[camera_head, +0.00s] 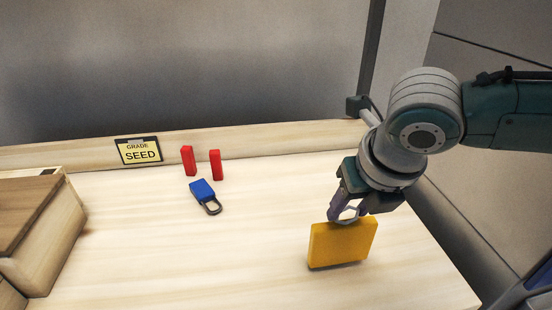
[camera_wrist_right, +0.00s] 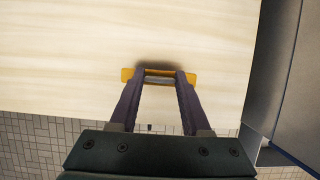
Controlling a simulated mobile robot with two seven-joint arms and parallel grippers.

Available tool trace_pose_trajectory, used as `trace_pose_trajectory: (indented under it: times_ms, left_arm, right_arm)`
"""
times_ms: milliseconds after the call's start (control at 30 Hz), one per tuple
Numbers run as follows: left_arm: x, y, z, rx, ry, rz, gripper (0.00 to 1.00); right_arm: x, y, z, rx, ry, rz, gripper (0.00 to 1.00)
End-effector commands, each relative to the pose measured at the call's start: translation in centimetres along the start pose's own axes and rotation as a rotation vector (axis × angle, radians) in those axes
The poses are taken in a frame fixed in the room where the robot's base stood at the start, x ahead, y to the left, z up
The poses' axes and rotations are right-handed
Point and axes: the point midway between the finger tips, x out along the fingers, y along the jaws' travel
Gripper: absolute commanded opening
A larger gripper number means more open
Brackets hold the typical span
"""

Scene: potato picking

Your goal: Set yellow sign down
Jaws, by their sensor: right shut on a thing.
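The yellow sign (camera_head: 342,244) is a flat yellow block with a grey loop handle on top. It is upright at the right part of the wooden table, at or just above its surface; I cannot tell which. My right gripper (camera_head: 346,214) is above it and shut on its handle. In the right wrist view the sign's top edge (camera_wrist_right: 129,76) shows as a narrow yellow strip, with the right gripper's fingers (camera_wrist_right: 159,78) at the handle. My left gripper is not in view.
A blue padlock (camera_head: 202,191) lies on the wooden table (camera_head: 170,260), near two upright red blocks (camera_head: 188,161) (camera_head: 216,165). A "GRADE SEED" sign (camera_head: 138,150) is at the back ledge. A wooden box (camera_head: 45,240) stands at the left. The table's middle is clear.

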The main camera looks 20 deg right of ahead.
Motion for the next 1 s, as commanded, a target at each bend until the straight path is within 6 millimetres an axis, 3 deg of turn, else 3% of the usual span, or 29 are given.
trace_pose_trajectory:
  times_ms: [100, 433, 467, 733, 1000]
  left_arm:
    - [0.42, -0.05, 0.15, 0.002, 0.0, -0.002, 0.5]
    - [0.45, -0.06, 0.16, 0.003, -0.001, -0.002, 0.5]
    - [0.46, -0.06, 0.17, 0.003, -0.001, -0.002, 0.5]
    - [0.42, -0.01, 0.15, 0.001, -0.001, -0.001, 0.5]
    - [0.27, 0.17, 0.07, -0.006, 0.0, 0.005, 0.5]
  right_arm:
    - [1.45, 0.03, -0.66, 0.0, 0.002, 0.0, 0.0]
    - [1.67, 0.02, -0.71, -0.001, 0.0, 0.001, 0.0]
    - [1.71, 0.01, -0.73, -0.001, 0.0, 0.0, 0.48]
    - [1.64, 0.01, -0.7, -0.001, 0.0, 0.0, 0.77]
    - [1.39, 0.01, -0.58, -0.001, 0.0, 0.001, 0.77]
